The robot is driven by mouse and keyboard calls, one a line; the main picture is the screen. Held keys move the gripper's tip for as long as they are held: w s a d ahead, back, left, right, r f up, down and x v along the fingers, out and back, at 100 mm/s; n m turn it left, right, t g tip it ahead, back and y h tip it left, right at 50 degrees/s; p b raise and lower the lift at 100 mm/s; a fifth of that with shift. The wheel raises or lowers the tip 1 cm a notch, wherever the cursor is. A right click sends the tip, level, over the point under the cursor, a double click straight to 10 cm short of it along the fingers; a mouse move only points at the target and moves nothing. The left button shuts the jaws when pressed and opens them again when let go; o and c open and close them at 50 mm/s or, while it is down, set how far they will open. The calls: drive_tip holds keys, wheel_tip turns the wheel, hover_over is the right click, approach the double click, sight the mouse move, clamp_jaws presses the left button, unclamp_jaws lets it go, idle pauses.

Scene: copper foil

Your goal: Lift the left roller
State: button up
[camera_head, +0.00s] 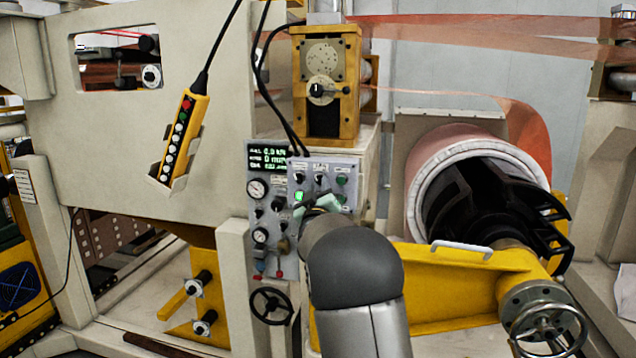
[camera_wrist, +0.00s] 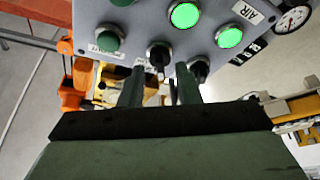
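A small grey control panel (camera_head: 322,172) with black selector switches and green buttons faces me in the head view. In the wrist view the panel (camera_wrist: 145,15) appears turned, with two lit green buttons and a darker one. My gripper (camera_wrist: 159,72) has its fingers apart in front of the panel's edge row. A black selector switch (camera_wrist: 158,52) shows between the fingertips; I cannot tell whether they touch it. A second black switch (camera_wrist: 200,68) is beside the right finger. I cannot identify a left roller for certain.
A larger gauge panel (camera_head: 262,215) with a handwheel stands left of the small panel. A yellow pendant (camera_head: 180,137) hangs at upper left. A copper foil roll (camera_head: 430,170) on a black core is at right, above a yellow arm (camera_head: 450,290) with a handwheel.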

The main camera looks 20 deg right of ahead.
drive_tip(key=shift+w+d+r, duration=0.15)
drive_tip(key=shift+w+d, duration=0.05)
drive_tip(key=shift+w, duration=0.15)
clamp_jaws()
